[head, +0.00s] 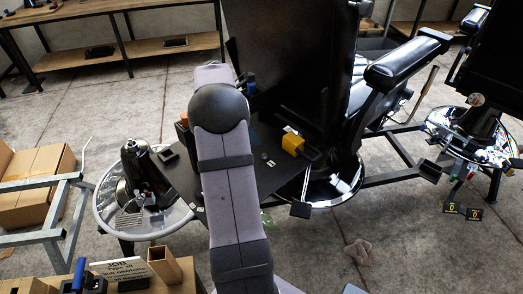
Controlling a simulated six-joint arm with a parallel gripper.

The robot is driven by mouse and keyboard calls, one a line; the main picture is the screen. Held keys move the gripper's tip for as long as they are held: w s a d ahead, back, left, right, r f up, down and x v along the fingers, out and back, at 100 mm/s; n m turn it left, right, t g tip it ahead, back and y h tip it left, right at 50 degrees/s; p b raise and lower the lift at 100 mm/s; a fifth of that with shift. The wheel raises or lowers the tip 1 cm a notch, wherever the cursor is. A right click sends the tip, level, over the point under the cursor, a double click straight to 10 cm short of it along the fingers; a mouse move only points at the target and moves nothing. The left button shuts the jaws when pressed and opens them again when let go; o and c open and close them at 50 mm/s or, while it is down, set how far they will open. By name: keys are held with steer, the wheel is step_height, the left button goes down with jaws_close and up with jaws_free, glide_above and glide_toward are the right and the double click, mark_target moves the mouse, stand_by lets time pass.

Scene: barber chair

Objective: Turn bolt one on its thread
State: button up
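Bolt one cannot be made out; no bolt is clear at this size. A black barber chair (408,60) stands on a round chrome base (335,187) right of the middle. My own arm rises through the middle of the head view and covers what lies behind it. My gripper does not show; the arm hides it or it is out of frame. A dark flat plate (267,160) lies behind the arm, with a yellow block (292,143) at its right side.
A round base with a black pump (138,180) stands left of my arm. A metal frame (50,235) and cardboard boxes (30,185) are at the left. A bench at lower left holds a job sign (130,274), a wooden block (165,264) and a blue-handled tool (79,275).

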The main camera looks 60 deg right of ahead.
mark_target(265, 156)
steer(key=p+x, duration=0.2)
steer(key=x, duration=0.9)
steer(key=shift+a, duration=0.1)
steer(key=shift+c, duration=0.4)
jaws_close()
